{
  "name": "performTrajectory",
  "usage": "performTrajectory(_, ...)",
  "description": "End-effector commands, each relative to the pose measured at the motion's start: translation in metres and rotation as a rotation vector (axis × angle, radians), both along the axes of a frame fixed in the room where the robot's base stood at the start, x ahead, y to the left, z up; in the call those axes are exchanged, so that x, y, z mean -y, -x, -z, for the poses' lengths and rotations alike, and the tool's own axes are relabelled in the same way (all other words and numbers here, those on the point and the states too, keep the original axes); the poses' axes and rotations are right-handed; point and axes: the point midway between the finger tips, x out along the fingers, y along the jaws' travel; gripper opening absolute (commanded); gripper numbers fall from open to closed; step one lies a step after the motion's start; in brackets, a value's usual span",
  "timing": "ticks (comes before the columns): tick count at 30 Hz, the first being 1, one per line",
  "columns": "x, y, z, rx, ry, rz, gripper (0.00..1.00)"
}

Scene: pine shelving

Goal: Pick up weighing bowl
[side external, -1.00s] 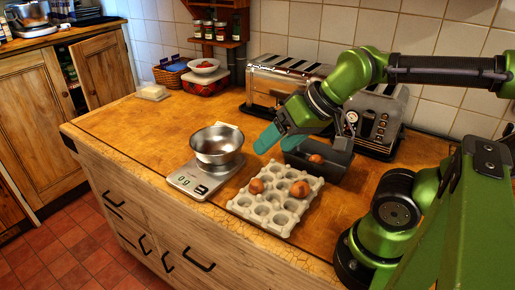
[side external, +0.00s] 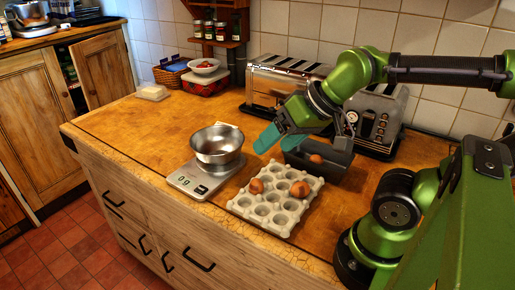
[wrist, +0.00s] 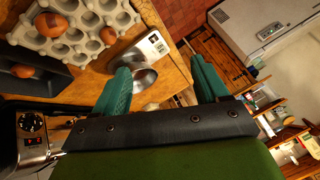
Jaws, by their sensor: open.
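The weighing bowl (side external: 217,150) is a shiny metal bowl standing upright on a white kitchen scale (side external: 190,183) near the counter's front edge. In the wrist view the bowl (wrist: 144,78) shows beside the left finger, which hides part of it. My gripper (side external: 268,139) has teal fingers and is to the right of the bowl, raised above the counter and apart from it. In the wrist view my gripper (wrist: 161,85) is open with nothing between its fingers.
An egg tray (side external: 270,214) with two brown eggs lies right of the scale. A dark grey bin (side external: 335,163) with an egg is below my gripper. Toasters (side external: 280,80) stand along the wall. The counter left of the scale (side external: 130,125) is clear.

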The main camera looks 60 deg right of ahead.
Motion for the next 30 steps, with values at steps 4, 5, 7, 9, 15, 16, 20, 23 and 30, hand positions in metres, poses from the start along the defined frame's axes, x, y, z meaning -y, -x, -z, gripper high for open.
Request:
performTrajectory(4, 0.0, 0.0, 0.0, 0.0, 0.0, 0.0, 0.73)
performTrajectory(5, 0.0, 0.0, 0.0, 0.0, 0.0, 0.0, 0.73)
performTrajectory(7, 0.0, 0.0, 0.0, 0.0, 0.0, 0.0, 0.73)
performTrajectory(9, 0.0, 0.0, 0.0, 0.0, 0.0, 0.0, 0.73)
performTrajectory(15, 0.0, 0.0, 0.0, 0.0, 0.0, 0.0, 0.54)
performTrajectory(16, 0.0, 0.0, 0.0, 0.0, 0.0, 0.0, 0.49)
performTrajectory(20, 0.0, 0.0, 0.0, 0.0, 0.0, 0.0, 0.33)
performTrajectory(23, 0.0, 0.0, 0.0, 0.0, 0.0, 0.0, 0.33)
performTrajectory(30, 0.0067, -0.003, 0.0079, -0.035, -0.001, 0.028, 0.33)
